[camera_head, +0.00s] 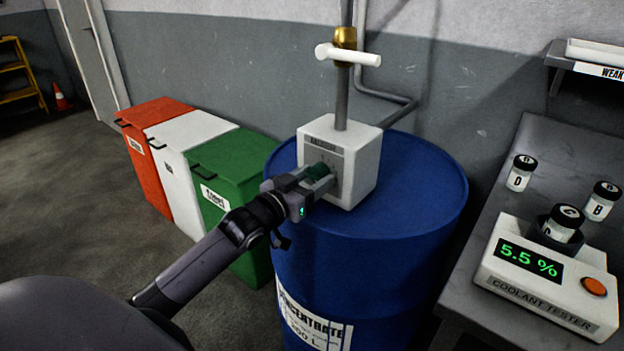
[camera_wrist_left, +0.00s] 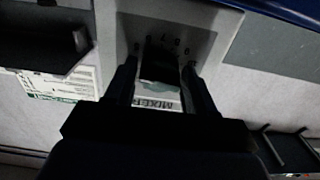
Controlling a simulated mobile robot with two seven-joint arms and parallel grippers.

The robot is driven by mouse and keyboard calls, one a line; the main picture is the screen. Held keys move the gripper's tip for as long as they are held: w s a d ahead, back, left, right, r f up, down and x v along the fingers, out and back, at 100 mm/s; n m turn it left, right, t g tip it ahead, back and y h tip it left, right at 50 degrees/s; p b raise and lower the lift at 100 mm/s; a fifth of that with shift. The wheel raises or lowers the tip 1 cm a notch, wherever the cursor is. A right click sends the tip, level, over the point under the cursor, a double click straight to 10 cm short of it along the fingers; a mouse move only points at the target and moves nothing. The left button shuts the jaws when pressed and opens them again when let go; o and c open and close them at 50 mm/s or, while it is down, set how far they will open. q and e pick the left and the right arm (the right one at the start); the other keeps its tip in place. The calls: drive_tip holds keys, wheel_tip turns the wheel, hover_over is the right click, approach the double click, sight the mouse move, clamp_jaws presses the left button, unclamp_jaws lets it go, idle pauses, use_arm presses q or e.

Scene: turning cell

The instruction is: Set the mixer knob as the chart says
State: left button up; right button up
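The white mixer box (camera_head: 358,163) stands on top of the blue concentrate drum (camera_head: 400,225), under a pipe with a brass valve. Its dark green knob (camera_head: 317,171) is on the front face. My left gripper (camera_head: 318,180) is at that face, its fingers on both sides of the knob and seemingly closed on it. The left wrist view shows the dark knob (camera_wrist_left: 160,68) between the fingers, with a dial of small numbers around it, upside down. The exact setting is hard to read. No chart is readable. My right gripper is not in view.
A coolant tester (camera_head: 545,279) on the grey bench (camera_head: 545,145) reads 5.5 %, with a cup marked C in it. Cups D (camera_head: 520,173) and B (camera_head: 601,201) stand nearby. Red, white and green bins (camera_head: 235,160) stand left of the drum. A shelf labelled WEAK (camera_head: 590,68) is upper right.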

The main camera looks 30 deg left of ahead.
use_arm(q)
drive_tip(key=c, duration=0.6)
drive_tip(key=shift+o, duration=0.3)
drive_tip(key=shift+m+p, duration=0.65)
drive_tip(key=shift+m, duration=0.35)
drive_tip(key=shift+m+p, duration=0.65)
drive_tip(key=shift+m, duration=0.55)
drive_tip(key=m+p, duration=0.1)
drive_tip(key=m, duration=0.2)
drive_tip(key=shift+m+p, duration=0.3)
drive_tip(key=shift+m, duration=0.9)
drive_tip(key=shift+f, duration=0.1)
